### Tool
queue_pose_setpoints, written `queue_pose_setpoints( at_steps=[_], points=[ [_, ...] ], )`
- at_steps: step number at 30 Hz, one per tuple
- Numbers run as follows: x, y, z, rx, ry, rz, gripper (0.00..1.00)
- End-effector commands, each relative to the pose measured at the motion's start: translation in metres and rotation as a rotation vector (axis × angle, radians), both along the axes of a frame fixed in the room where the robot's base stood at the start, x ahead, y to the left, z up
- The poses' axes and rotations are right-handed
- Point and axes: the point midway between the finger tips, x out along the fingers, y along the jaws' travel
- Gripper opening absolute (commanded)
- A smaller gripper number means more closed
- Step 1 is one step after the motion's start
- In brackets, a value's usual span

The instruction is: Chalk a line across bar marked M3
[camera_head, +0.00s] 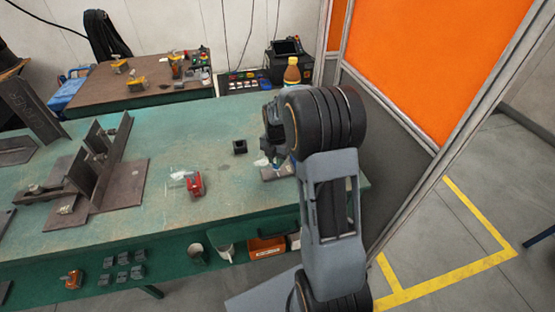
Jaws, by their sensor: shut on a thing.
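My gripper (271,140) is over the right end of the green table (180,235), partly hidden behind my own arm. It is shut on a small whitish piece (261,162), which looks like the chalk. Just below it a flat grey-brown piece (274,173) lies on the table, partly covered by my arm; it may be the bar. I cannot read an M3 mark on it. I cannot tell whether the chalk touches it, and no chalk line shows clearly.
A small dark block (240,147) and a red tool (195,185) lie left of my gripper. A welded steel assembly (105,170) fills the table's left part. A bottle (292,72) stands behind my arm. An orange screen (435,60) is at the right.

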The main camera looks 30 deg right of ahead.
Motion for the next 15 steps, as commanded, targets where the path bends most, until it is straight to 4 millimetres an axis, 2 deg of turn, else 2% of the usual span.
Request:
queue_pose_setpoints(
  at_steps=[15],
  points=[
    [0.0105,-0.0015,0.0000,0.000,0.001,0.000,0.03]
  ],
)
